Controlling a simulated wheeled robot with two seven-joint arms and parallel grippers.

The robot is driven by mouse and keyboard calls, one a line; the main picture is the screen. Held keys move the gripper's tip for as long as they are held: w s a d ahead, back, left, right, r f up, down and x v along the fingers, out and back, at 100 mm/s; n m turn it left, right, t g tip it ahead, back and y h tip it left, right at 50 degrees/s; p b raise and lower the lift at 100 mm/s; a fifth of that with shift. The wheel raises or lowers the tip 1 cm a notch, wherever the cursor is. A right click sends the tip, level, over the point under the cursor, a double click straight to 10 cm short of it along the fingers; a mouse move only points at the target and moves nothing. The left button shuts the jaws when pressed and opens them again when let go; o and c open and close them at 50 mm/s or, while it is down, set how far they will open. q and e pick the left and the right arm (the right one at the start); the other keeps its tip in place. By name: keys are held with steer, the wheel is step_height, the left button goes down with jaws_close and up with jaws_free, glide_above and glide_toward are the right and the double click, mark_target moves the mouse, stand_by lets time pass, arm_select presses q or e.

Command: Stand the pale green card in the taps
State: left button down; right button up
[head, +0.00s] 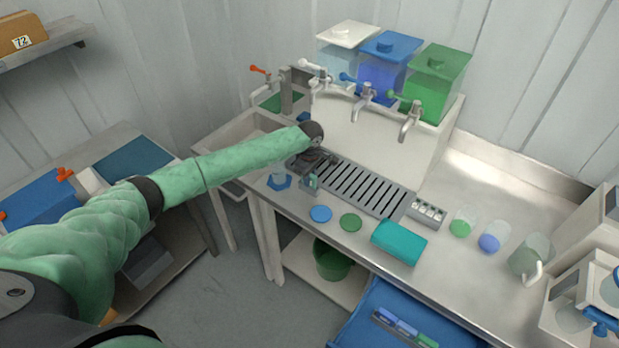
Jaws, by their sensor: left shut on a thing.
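My left arm reaches in from the left, and its gripper (316,163) points down over the bench at the left end of the drain grille. It is shut on a small greyish-green piece (311,182), which looks like the pale green card; the jaws and wrist hide much of it. Three taps stand above the grille: one under the white-lidded tank (325,80), one under the blue-lidded tank (365,95) and one under the green-lidded tank (410,120). The held piece is in front of the taps and apart from them. My right gripper is not in view.
The slotted drain grille (362,187) lies below the taps. A blue disc (321,214), a green disc (351,222), a teal block (399,241) and a slotted grey block (428,211) lie nearby. Cups (463,222) and a jug (529,256) stand right. A blue tray (380,300) is below.

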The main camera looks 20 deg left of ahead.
arm_select(q)
steer(key=shift+f, duration=0.1)
steer(key=c, duration=1.3)
jaws_free()
steer(key=shift+o, duration=0.2)
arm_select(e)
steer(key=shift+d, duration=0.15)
arm_select(q)
steer(key=shift+r+b, duration=0.45)
step_height(320, 180, up, 6)
steer(key=b, duration=0.2)
steer(key=shift+f+b, duration=0.1)
steer(key=shift+b, duration=0.3)
steer(key=shift+r, duration=0.45)
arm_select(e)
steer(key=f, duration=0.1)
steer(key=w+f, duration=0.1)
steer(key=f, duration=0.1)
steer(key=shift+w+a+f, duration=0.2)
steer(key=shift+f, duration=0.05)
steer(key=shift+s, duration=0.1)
